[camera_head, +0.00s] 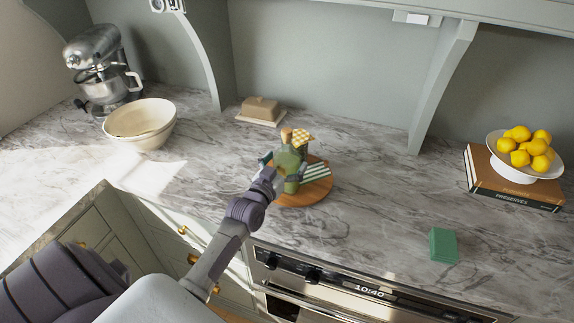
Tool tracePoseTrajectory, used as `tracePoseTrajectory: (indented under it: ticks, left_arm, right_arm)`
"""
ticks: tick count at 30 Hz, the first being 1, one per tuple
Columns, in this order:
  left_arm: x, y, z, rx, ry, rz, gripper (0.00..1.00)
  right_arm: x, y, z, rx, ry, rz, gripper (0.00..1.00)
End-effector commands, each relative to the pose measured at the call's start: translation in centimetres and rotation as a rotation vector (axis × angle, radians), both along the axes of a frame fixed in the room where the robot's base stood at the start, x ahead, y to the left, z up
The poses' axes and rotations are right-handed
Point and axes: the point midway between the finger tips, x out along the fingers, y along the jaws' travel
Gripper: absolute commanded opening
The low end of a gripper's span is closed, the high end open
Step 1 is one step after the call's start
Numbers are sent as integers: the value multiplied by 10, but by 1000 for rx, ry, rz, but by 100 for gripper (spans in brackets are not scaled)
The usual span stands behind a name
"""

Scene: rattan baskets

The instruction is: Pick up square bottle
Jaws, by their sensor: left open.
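A green bottle (288,155) with a cork-coloured stopper stands upright on a round wooden board (291,200) on the counter. It looks like the square bottle, though its shape is partly hidden. My left gripper (284,168) is open at the bottle's near side, with its fingers to either side of the bottle's body. I cannot tell whether they touch it. The gripper hides part of the bottle's lower body. My right gripper is not in view.
A jar with a yellow checked cover (301,137) stands close behind the bottle. A striped cloth (316,172) lies beside it on the board. A butter dish (260,110) sits behind. A green block (443,245) lies right; the counter between is clear.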

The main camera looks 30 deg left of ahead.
Motion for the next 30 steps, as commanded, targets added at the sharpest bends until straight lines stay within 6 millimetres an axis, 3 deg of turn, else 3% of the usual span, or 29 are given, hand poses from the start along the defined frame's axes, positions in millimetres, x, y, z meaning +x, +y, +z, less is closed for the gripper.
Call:
tracePoseTrajectory:
  ticks: [8,24,25,30]
  left_arm:
    - [5,0,-1,1,-1,0,100]
    - [4,1,-1,0,0,0,13]
    - [4,1,-1,0,0,0,10]
    - [5,1,2,1,-6,0,10]
  right_arm:
    - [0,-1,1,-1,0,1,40]
    - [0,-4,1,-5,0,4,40]
    - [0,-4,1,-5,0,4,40]
    - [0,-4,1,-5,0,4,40]
